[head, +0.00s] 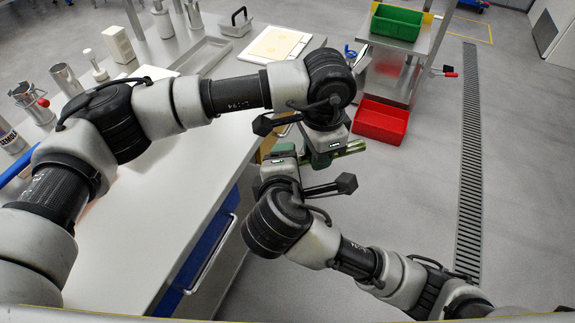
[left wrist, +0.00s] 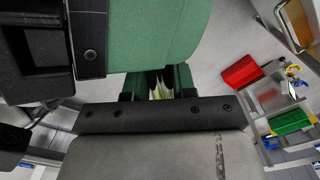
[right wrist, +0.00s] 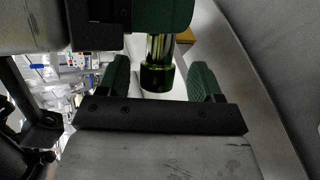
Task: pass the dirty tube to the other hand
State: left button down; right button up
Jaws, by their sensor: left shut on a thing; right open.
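The dirty tube (head: 350,148) is a clear tube with a yellow-green tint, and part of it sticks out to the right of my grippers in the head view. My left gripper (head: 325,150) is shut on it; the tube shows between its green fingers in the left wrist view (left wrist: 159,90). My right gripper (head: 284,158) is close beside the left one. In the right wrist view its green fingers (right wrist: 160,88) are open, and the tube's dark end (right wrist: 156,77) is between them, with gaps on both sides. The rest of the tube is hidden by the left gripper.
A white-topped bench (head: 150,230) stands at the left with metal cups (head: 66,80), a metal tray (head: 203,55) and a pale board (head: 275,43). A red bin (head: 381,121) lies beyond the grippers, below a cart with a green bin (head: 397,22). The floor at right is clear.

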jog(key=shift+c, duration=0.3)
jog(key=c, duration=1)
pick_arm(q)
jog(key=c, duration=0.8)
grip_release()
